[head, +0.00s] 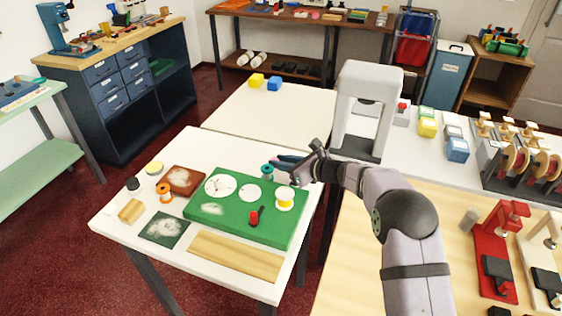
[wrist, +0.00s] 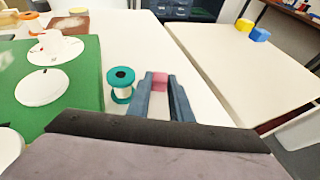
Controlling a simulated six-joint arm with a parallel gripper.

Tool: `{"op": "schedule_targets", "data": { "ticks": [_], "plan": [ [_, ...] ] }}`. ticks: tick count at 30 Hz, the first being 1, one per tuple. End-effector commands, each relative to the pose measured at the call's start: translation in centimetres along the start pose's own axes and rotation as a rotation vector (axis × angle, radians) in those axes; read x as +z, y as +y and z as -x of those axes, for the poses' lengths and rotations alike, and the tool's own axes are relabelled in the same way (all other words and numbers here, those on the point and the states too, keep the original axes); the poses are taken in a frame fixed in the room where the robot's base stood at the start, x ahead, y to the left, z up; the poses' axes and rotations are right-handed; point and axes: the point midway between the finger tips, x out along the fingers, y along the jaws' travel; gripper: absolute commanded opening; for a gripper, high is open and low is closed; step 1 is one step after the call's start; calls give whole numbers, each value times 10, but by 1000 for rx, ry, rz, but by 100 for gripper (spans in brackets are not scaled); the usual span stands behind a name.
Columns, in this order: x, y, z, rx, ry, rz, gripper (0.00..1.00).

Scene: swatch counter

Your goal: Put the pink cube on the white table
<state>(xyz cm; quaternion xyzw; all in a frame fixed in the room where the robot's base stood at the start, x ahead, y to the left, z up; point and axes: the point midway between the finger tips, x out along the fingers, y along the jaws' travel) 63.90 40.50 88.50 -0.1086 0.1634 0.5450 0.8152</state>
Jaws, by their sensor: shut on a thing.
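My gripper (wrist: 160,90) is shut on the pink cube (wrist: 160,80), which shows between the fingertips in the wrist view. In the head view my gripper (head: 285,162) reaches in from the right, over the far right part of the near white table (head: 112,220), and I cannot make out the cube there. Whether the cube touches the tabletop is not clear. A second white table (head: 235,110) stands behind, with a yellow cube (head: 256,80) and a blue cube (head: 274,83) on it; it also shows at the right of the wrist view (wrist: 240,70).
A teal spool (wrist: 122,85) stands close left of my fingers. A grey arch-shaped machine (head: 352,110) stands right of my gripper. The second table's front is clear.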

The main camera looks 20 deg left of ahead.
Motion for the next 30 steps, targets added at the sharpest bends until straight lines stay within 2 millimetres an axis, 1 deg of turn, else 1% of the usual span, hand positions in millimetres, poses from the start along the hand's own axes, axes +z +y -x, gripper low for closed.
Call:
{"op": "schedule_targets", "data": {
  "ticks": [6,10,11,12,13,25,30],
  "plan": [
    [0,0,0,0,-1,1,0],
    [-3,0,-1,0,-1,1,0],
    [-2,0,-1,0,-1,1,24],
    [-1,0,-1,0,-1,1,33],
    [-1,0,-1,0,-1,1,38],
    [2,0,0,0,-1,1,38],
    [1,-1,12,-2,-1,2,38]
  ]
}}
